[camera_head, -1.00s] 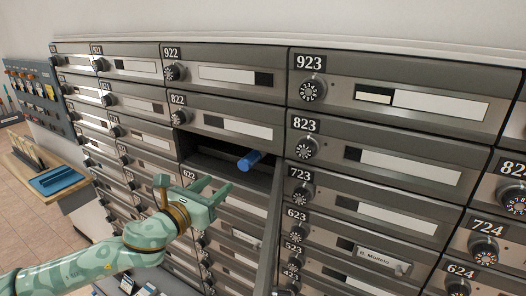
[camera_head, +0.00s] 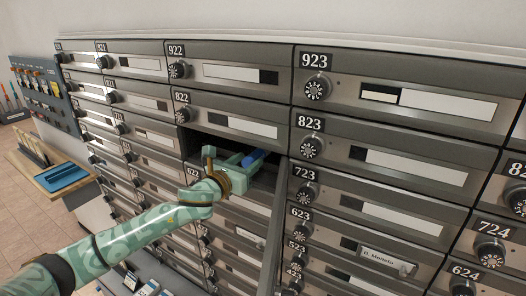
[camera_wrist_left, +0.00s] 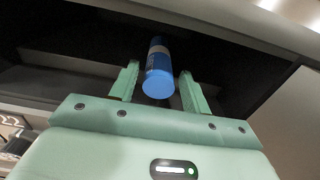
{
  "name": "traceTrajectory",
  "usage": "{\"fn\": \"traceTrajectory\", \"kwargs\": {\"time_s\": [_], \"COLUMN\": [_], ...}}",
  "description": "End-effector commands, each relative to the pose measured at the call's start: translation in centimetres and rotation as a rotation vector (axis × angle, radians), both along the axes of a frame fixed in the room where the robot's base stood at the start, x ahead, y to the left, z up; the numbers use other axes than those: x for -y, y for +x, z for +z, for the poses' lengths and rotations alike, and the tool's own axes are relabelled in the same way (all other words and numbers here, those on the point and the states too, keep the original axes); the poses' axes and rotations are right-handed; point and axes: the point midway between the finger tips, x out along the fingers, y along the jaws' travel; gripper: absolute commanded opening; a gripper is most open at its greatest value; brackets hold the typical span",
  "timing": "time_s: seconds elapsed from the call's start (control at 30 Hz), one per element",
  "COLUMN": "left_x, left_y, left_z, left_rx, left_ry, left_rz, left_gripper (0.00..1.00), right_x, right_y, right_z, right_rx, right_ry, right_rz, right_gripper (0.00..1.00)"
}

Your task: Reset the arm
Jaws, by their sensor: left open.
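My left gripper (camera_head: 240,163) is at the mouth of an open mailbox compartment below box 822 (camera_head: 229,120). Its jaws are open. A blue cylinder (camera_head: 254,157) lies in the compartment, partly hidden by the gripper in the head view. In the left wrist view the blue cylinder (camera_wrist_left: 158,72) has its near end between the two open fingers (camera_wrist_left: 158,88), with a gap on each side. My right gripper is in neither view.
Mailbox fronts with dials surround the opening, such as box 823 (camera_head: 393,172). The compartment's opened door (camera_head: 262,240) hangs below right. A wooden counter with a blue tray (camera_head: 62,177) stands at the left.

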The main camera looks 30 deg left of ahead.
Motion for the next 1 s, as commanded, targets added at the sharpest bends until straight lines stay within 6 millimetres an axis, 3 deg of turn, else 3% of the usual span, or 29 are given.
{"fn": "traceTrajectory", "kwargs": {"time_s": [0.43,0.57,1.0], "left_x": [0.11,0.11,0.09], "left_y": [0.80,0.79,0.79], "left_z": [-0.03,-0.03,0.16], "left_rx": [0.000,0.000,0.000], "left_ry": [0.000,0.000,0.000], "left_rz": [-0.001,-0.001,-0.001], "left_gripper": [0.47,0.14,0.12], "right_x": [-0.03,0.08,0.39], "right_y": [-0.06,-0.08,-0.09], "right_z": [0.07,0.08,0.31], "right_rx": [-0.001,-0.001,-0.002], "right_ry": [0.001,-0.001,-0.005], "right_rz": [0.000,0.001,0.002], "right_gripper": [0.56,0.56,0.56]}}
